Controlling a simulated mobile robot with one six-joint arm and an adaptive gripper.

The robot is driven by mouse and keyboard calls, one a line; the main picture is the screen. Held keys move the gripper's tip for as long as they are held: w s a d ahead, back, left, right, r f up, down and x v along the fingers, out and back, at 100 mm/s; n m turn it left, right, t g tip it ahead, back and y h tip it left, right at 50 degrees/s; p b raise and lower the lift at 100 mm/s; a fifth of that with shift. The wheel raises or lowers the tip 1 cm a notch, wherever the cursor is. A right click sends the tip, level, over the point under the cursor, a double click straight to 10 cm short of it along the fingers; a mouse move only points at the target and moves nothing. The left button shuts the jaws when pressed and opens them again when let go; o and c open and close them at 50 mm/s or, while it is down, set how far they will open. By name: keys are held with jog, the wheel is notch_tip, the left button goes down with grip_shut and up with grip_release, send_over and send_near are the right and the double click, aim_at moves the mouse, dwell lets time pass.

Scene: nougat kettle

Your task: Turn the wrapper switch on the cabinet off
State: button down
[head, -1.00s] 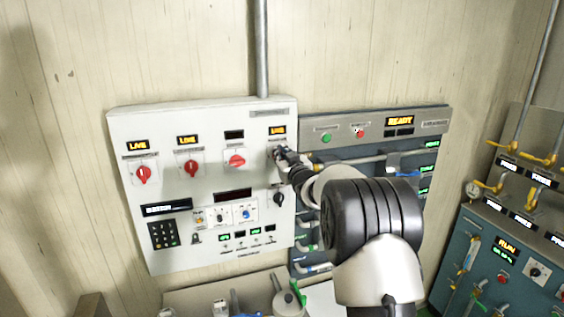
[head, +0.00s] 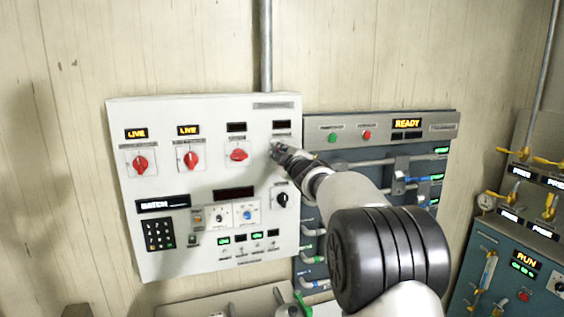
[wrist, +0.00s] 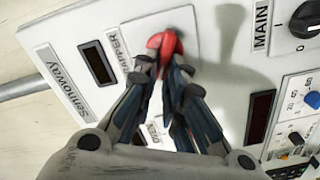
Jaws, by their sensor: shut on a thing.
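The white cabinet (head: 170,235) carries a row of red rotary switches. My gripper (head: 276,150) is at the rightmost one and hides it in the head view. In the wrist view the gripper (wrist: 165,58) is shut on the red handle (wrist: 165,42) of this switch. The label beside it is partly covered and reads like "wrapper" (wrist: 121,45). The small display (head: 282,127) above this switch is dark; it is dark in the wrist view (wrist: 98,62) too.
Two left switches (head: 140,163) (head: 191,160) stand upright under LIVE displays. The third switch (head: 238,155) lies horizontal under a dark display. A black MAIN knob (head: 282,199) sits below my gripper. A pipe panel with a READY display (head: 407,124) adjoins on the right.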

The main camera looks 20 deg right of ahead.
jog(key=n+b, duration=0.1)
jog(key=n, duration=0.1)
jog(key=f+n+b, duration=0.1)
jog(key=n+b, duration=0.1)
jog(key=n, duration=0.1)
jog(key=shift+a, duration=0.1)
jog(key=shift+n, duration=0.3)
dwell(0.4)
jog(key=c, duration=1.7)
grip_release()
jog(key=shift+o, duration=0.2)
jog(key=s, duration=1.2)
